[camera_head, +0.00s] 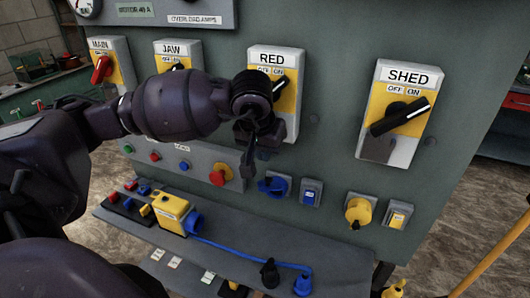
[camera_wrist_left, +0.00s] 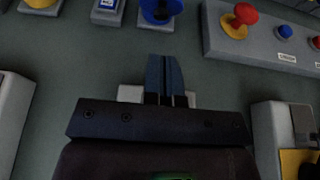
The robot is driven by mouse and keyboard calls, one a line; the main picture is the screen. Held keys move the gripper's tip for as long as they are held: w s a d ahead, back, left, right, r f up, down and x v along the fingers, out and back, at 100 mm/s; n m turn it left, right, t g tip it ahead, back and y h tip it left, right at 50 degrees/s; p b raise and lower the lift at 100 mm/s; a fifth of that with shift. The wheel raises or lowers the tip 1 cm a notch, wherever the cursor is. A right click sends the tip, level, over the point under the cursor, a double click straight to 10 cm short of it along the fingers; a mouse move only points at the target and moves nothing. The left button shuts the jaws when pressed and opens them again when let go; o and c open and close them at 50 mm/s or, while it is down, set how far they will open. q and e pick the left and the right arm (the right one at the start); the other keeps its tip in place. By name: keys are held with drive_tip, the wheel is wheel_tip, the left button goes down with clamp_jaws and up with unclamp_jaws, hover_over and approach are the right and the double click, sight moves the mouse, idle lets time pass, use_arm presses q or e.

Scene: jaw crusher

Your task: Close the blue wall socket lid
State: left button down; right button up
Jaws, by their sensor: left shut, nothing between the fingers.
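The blue wall socket (camera_head: 273,185) is on the grey panel front, below the RED switch. Its round blue part also shows at the top edge of the left wrist view (camera_wrist_left: 160,9), cut off by the frame. It looks like the lid stands away from the socket face, but the lid is too small to make out clearly. My left gripper (camera_head: 247,168) is shut and empty, in front of the panel just above and left of the socket. Its closed fingers show in the left wrist view (camera_wrist_left: 165,80), apart from the socket. My right gripper is not in view.
A small blue-framed switch (camera_head: 311,192) is right of the socket, then a yellow socket (camera_head: 358,212). A red knob on yellow (camera_head: 220,175) is to the left. The RED switch (camera_head: 287,58) is above. A shelf below holds a yellow box (camera_head: 171,209) with a blue cable (camera_head: 240,253).

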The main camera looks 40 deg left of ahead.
sight(268, 178)
use_arm(q)
drive_tip(key=x, duration=0.8)
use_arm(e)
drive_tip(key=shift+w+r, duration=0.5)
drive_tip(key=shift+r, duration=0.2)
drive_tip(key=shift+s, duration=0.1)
